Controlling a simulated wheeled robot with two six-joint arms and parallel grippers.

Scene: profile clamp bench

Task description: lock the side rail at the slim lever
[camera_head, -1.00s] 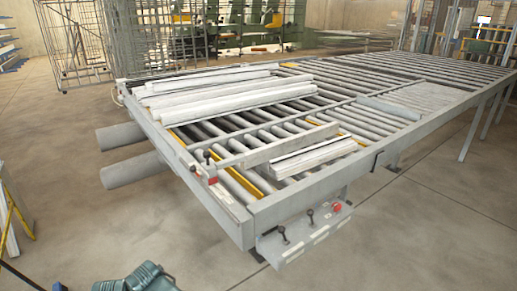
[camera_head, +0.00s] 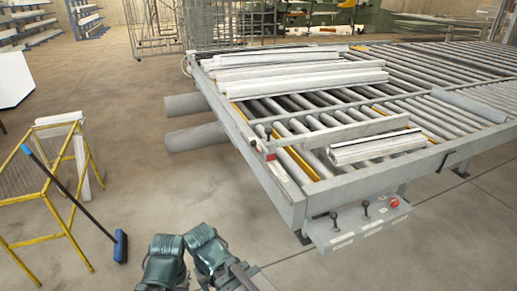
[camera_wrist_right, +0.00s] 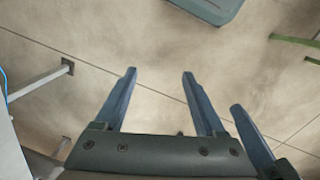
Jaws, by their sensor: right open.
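The side rail (camera_head: 338,137) is a long pale bar lying across the rollers at the near end of the bench in the head view. In the head view only my teal arm parts show at the bottom, apart from the bench. My left gripper cannot be made out.
White profiles (camera_head: 300,76) lie on the bench (camera_head: 290,205). A front panel (camera_head: 358,227) carries black levers and a red button (camera_head: 394,202). A yellow-framed stand (camera_head: 50,215) and a blue broom (camera_head: 120,246) are at left. Floor between them and the bench is clear.

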